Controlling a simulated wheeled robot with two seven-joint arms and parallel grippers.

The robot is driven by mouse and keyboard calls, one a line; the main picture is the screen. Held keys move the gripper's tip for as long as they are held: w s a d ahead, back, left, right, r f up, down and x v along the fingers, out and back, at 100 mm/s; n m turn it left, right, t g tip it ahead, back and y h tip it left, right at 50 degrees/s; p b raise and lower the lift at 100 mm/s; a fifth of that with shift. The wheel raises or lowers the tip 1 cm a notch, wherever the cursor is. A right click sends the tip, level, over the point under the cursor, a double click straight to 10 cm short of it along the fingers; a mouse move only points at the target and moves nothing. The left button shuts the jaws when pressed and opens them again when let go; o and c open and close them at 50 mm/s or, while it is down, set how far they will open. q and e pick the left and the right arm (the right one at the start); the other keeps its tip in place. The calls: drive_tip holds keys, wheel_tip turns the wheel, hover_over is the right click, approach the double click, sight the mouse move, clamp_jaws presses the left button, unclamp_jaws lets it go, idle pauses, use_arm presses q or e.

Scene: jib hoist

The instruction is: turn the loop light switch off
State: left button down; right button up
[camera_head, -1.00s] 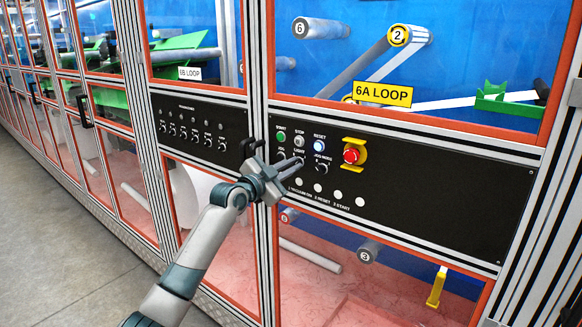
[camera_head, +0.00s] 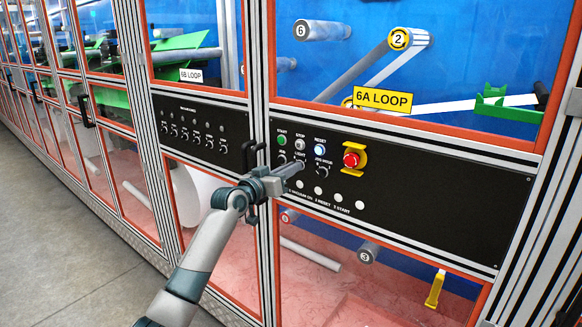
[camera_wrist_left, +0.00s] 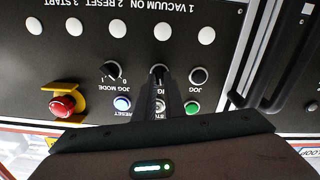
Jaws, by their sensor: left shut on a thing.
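The black control panel (camera_head: 420,195) under the 6A LOOP window carries the loop light switch (camera_wrist_left: 157,71), a small dark knob at the label LIGHT. My left gripper (camera_head: 298,165) reaches in from the lower left, its fingers together at that switch. In the left wrist view the panel is upside down, and the fingers (camera_wrist_left: 161,82) are shut on the switch. They hide most of the knob and part of its label, so I cannot tell which way it points. My right gripper is not in view.
The jog mode knob (camera_head: 322,171) is right of the light switch. The blue-lit reset button (camera_head: 320,149), green start button (camera_head: 281,140) and red emergency stop (camera_head: 351,159) are close by. A black door handle (camera_head: 251,155) stands left of the panel.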

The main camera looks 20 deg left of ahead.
use_arm(q)
drive_tip(key=shift+a+n+p, duration=0.1)
drive_tip(key=shift+n+p, duration=1.1)
drive_tip(key=shift+n, duration=1.9)
drive_tip(key=shift+f, duration=0.1)
drive_tip(key=c, duration=1.8)
unclamp_jaws()
drive_tip(key=shift+c, duration=0.2)
